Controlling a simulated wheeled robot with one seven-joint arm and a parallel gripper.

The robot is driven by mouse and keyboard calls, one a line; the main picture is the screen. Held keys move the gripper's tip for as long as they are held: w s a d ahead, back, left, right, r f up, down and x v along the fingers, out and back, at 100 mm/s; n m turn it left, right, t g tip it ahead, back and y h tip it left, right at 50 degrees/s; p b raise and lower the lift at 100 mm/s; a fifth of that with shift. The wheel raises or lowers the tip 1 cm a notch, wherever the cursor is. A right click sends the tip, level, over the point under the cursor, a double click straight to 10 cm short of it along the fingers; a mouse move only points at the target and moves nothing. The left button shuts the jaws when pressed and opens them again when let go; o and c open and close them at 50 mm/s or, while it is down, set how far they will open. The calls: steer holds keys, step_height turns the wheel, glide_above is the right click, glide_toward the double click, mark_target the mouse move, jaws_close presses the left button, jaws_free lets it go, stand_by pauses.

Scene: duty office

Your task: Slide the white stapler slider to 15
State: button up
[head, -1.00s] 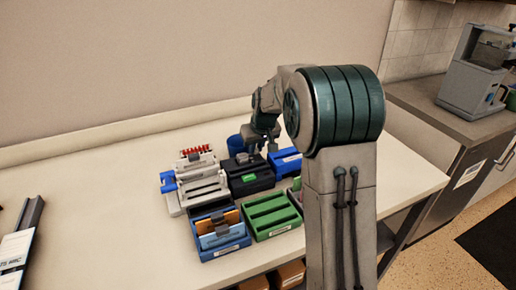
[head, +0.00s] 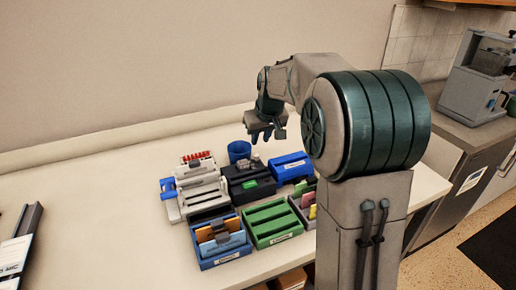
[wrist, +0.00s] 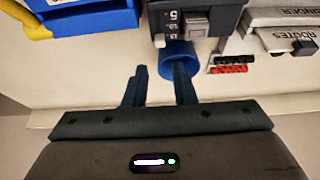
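The black stapler (head: 240,188) stands on the desk among other desk items, with a green patch on its near side. In the wrist view its end (wrist: 222,10) shows at the top, with a white-numbered scale reading 5 and, less clearly, 10 and 15. A small white slider (wrist: 159,40) sits at the scale's lower end, seemingly beside the 15. My gripper (head: 262,137) is raised above the desk behind the stapler. In the wrist view my gripper (wrist: 160,78) has its two fingers apart with nothing between them. The slider is too small to tell in the head view.
A blue cup (head: 238,150) stands behind the stapler; it also shows partly behind one finger in the wrist view (wrist: 172,49). A blue box (head: 291,169) is to the right. Green (head: 268,236) and blue (head: 228,256) trays stand in front, a white binder machine (head: 198,190) left.

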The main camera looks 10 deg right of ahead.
steer(key=v, duration=0.5)
steer(key=shift+r, duration=0.35)
steer(key=shift+s, duration=0.15)
steer(key=s+f+m+g, duration=0.1)
steer(key=s+f, duration=0.3)
steer(key=s, duration=1)
steer(key=s+f+m, duration=0.1)
steer(key=s+f, duration=0.4)
steer(key=s, duration=0.9)
steer(key=shift+s+a+f+g+h, duration=0.2)
steer(key=shift+s+a+g+h, duration=0.15)
steer(key=shift+s+g+h, duration=0.05)
steer(key=shift+s, duration=0.1)
